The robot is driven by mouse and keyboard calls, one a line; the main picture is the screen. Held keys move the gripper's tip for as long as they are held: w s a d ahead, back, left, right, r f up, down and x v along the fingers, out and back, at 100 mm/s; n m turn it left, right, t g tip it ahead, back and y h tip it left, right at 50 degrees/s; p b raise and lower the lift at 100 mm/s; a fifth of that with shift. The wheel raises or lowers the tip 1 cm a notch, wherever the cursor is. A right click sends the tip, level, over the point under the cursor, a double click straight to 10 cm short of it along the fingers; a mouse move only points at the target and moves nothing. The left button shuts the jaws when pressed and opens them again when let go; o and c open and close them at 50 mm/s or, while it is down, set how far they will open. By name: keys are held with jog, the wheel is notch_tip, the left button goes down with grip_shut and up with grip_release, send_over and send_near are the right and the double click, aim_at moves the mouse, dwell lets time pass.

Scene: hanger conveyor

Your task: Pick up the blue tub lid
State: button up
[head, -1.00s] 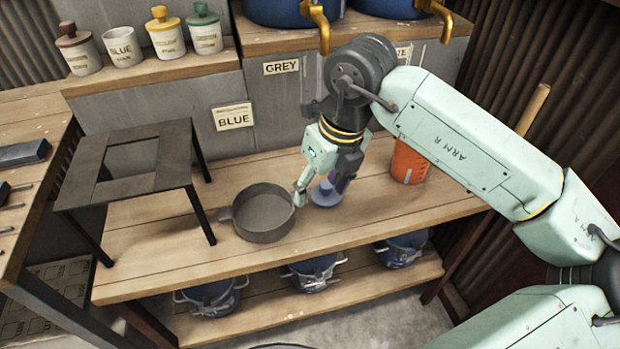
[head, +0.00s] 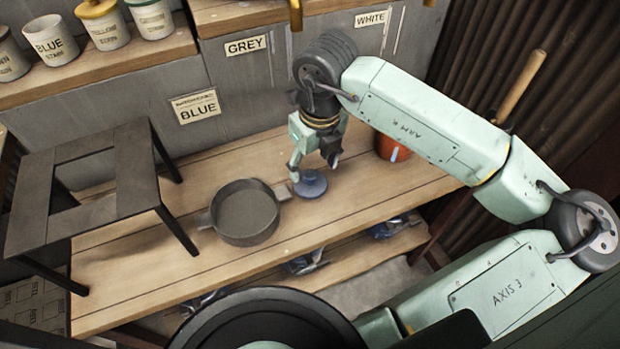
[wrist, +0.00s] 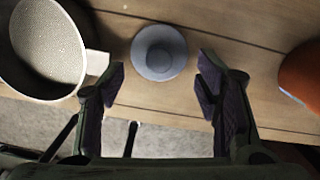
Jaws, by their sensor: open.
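The blue tub lid (head: 310,184) is a small round blue-grey disc with a raised knob, lying flat on the wooden bench. In the wrist view the lid (wrist: 158,52) shows from above, centred ahead of and between the fingertips. My gripper (head: 312,165) points down just above the lid, with its fingers apart. In the wrist view my gripper (wrist: 160,80) is open and empty, with dark purple finger pads on either side. I cannot tell from these views exactly how high the fingertips are above the knob.
A grey pan (head: 246,212) stands on the bench close to the left of the lid. An orange container (head: 388,147) stands to the right. A black metal stand (head: 88,190) is farther left. Blue tubs (head: 303,264) sit on the lower shelf. The bench's front edge is near.

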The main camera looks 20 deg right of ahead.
aim_at(310, 175)
jog(key=shift+w+a+f+p, duration=0.15)
jog(key=shift+f+p, duration=0.25)
jog(key=shift+f, duration=0.75)
jog(key=shift+w+f+p, duration=0.1)
jog(key=shift+f+p, duration=0.25)
jog(key=shift+f, duration=0.8)
jog(key=c, duration=1.3)
